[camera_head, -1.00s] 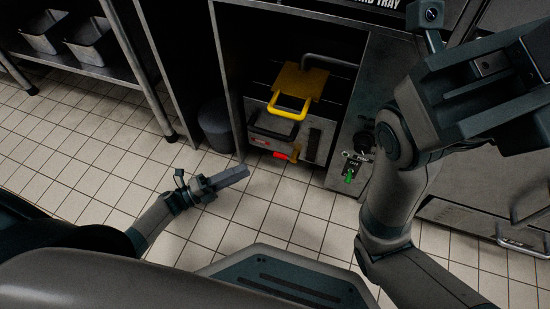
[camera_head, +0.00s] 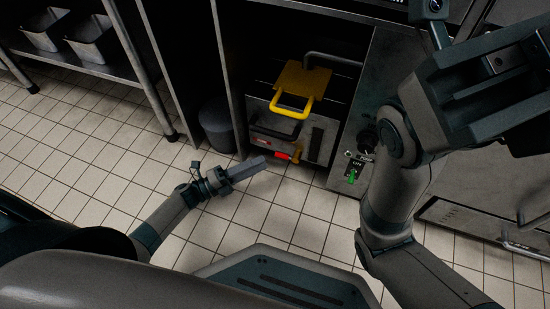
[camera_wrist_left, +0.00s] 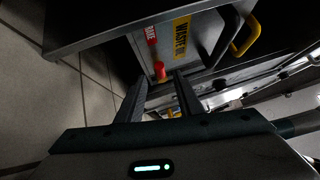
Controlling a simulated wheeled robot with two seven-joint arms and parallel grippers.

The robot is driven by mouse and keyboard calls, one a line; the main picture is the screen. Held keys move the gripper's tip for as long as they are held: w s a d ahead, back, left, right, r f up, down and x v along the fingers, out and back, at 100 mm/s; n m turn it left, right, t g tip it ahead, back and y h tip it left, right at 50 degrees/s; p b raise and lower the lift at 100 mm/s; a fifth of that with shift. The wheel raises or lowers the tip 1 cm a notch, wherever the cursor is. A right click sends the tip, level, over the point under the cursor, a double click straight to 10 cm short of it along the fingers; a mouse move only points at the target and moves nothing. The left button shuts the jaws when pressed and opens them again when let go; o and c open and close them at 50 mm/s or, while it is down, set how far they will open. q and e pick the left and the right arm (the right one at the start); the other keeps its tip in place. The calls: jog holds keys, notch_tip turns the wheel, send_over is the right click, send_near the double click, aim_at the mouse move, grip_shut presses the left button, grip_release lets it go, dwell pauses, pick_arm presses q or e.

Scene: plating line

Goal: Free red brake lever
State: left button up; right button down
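The red brake lever (camera_head: 282,155) sticks out low on the front of the waste cart in the bay, beside a small yellow part. In the left wrist view the lever's red end (camera_wrist_left: 159,70) shows just beyond my fingertips, roughly between them. A red label (camera_wrist_left: 151,35) is above it. My left gripper (camera_head: 263,162) points at the lever from the left and front. In the left wrist view its two fingers (camera_wrist_left: 160,80) are apart, with nothing held. Whether a finger touches the lever cannot be told. My right gripper is high at the right; its fingertips are not clear.
The cart carries a yellow handle (camera_head: 291,107) and a dark handle (camera_head: 272,134). A green-tipped control (camera_head: 352,177) is on the panel at right. A grey bin (camera_head: 217,125) stands left of the bay. The tiled floor in front is clear.

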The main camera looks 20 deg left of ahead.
pick_arm(q)
jog(key=f+b+x, duration=0.1)
jog(key=x, duration=0.5)
jog(key=shift+w+r+b, duration=0.15)
jog(key=shift+r+b, duration=0.25)
jog(key=shift+r, duration=0.1)
jog(key=shift+d, duration=0.15)
grip_shut()
